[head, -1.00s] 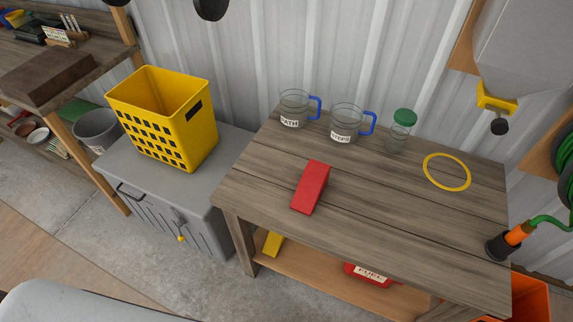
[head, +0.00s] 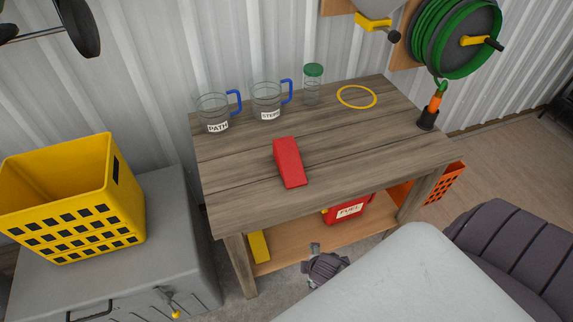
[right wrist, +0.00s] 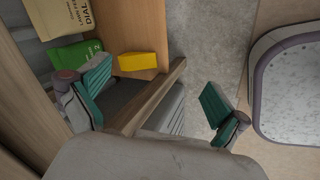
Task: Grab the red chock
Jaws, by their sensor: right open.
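The red chock (head: 290,162) is a wedge-shaped block lying on the wooden workbench top (head: 240,190), near the middle towards the front edge. Nothing is touching it. My right gripper (head: 322,262) is low in front of the bench, below the level of the top and apart from the chock. In the right wrist view my right gripper (right wrist: 157,97) is open and empty, its two green-padded fingers wide apart. The chock does not show in that view. My left gripper is not in view.
Two labelled clear jugs (head: 214,112) (head: 268,100), a green-lidded jar (head: 313,85) and a yellow ring (head: 356,97) stand behind the chock. A yellow crate (head: 75,200) sits on a grey chest at left. The lower shelf holds a red fuel can (head: 348,209) and a yellow block (right wrist: 143,63).

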